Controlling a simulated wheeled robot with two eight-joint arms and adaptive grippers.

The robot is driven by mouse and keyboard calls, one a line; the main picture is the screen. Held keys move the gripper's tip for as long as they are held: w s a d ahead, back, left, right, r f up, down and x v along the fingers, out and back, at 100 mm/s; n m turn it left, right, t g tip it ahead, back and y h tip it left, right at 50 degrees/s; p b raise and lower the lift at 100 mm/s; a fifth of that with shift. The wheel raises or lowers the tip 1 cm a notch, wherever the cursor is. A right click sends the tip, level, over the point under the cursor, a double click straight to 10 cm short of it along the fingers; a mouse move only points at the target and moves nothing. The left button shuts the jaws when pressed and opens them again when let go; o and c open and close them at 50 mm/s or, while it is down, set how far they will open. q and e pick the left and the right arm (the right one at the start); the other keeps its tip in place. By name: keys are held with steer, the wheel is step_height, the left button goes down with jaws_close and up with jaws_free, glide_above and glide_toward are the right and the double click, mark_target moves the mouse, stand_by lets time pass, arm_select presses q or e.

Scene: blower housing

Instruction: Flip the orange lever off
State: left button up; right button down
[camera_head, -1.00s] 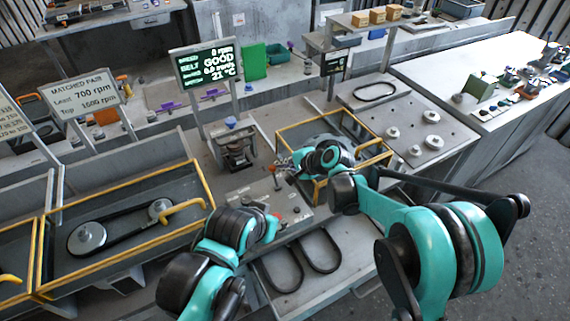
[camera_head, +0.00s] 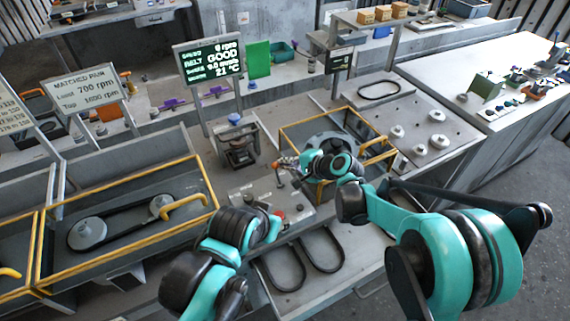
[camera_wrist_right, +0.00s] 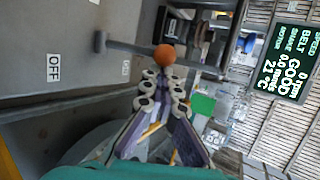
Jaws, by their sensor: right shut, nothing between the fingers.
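The orange lever's round orange knob (camera_wrist_right: 164,55) shows in the right wrist view, just beyond my right fingertips. A grey bar runs behind the knob. A label reading OFF (camera_wrist_right: 54,68) is on the grey panel to its left. My right gripper (camera_wrist_right: 164,80) is shut with nothing between its fingers; I cannot tell whether its tips touch the knob. In the head view my right gripper (camera_head: 288,162) is small, above the grey control box (camera_head: 262,192), at the left of the yellow-framed housing. My left arm reaches toward the box's front; its gripper is hidden.
The yellow-framed housing (camera_head: 292,127) stands beside my right wrist. A red button (camera_head: 277,214) is on the control box near my left arm. A display (camera_head: 208,60) reads GOOD and 21 °C. Black belts (camera_head: 322,250) lie on the front tray.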

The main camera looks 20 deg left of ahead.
steer(key=shift+s+d, duration=0.1)
steer(key=t+y+b, duration=0.1)
steer(key=b, duration=0.1)
steer(key=s+d+y+b, duration=0.1)
steer(key=y+b, duration=0.1)
steer(key=shift+s+d+n+t, duration=0.25)
steer(key=shift+d+n+t, duration=0.05)
steer(key=shift+t, duration=0.1)
steer(key=shift+s+d+b, duration=0.45)
steer(key=shift+d, duration=0.05)
steer(key=shift+s+d, duration=0.25)
steer(key=shift+d, duration=0.05)
steer(key=shift+s+d+f, duration=0.15)
steer(key=shift+s, duration=0.05)
stand_by(1.0)
steer(key=v, duration=1.2)
steer(key=shift+d, duration=0.1)
